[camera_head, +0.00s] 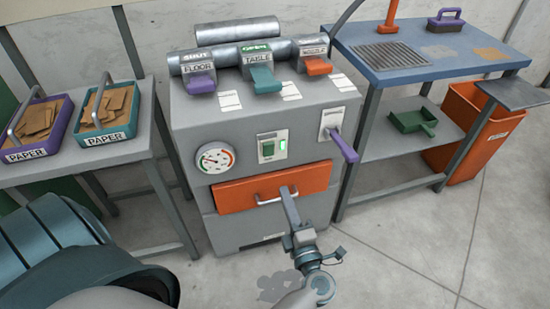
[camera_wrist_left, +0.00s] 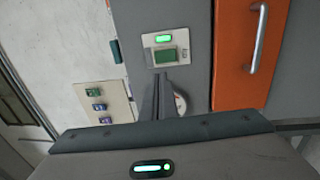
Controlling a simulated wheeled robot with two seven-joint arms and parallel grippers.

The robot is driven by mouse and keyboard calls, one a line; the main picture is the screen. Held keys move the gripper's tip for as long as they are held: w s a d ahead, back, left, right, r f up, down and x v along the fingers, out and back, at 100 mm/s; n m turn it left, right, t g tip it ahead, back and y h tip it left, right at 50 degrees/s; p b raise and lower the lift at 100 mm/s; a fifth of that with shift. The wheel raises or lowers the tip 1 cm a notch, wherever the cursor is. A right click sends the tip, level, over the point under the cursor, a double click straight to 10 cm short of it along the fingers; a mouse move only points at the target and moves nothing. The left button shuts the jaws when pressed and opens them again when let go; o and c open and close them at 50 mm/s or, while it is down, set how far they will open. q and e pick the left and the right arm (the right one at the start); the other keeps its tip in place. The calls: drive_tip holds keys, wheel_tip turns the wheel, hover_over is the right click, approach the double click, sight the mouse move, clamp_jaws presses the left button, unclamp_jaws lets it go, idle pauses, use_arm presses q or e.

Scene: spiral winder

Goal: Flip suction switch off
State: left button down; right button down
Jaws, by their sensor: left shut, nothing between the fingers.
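The suction switch is a green rocker (camera_head: 267,149) on a pale plate on the front of the grey machine (camera_head: 240,120). A green lamp (camera_head: 283,145) beside the rocker is lit. In the left wrist view the rocker (camera_wrist_left: 165,55) and lit lamp (camera_wrist_left: 163,38) show just beyond my left fingertips. My left gripper (camera_head: 288,193) is shut and empty. In the head view its narrow fingers overlap the orange drawer (camera_head: 245,193), below the switch. In the left wrist view the fingers (camera_wrist_left: 160,82) partly hide the gauge. Contact with the switch cannot be told. My right gripper is not in view.
A round gauge (camera_head: 215,158) is left of the switch and a purple lever (camera_head: 343,146) to its right. The drawer handle (camera_head: 275,195) sticks out. Purple, teal and orange gate handles are on top. A left table holds paper bins; a blue workbench (camera_head: 400,70) stands right.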

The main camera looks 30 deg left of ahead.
sight(269, 148)
use_arm(q)
drive_tip(key=shift+w+a, duration=0.1)
drive_tip(key=shift+a, duration=0.05)
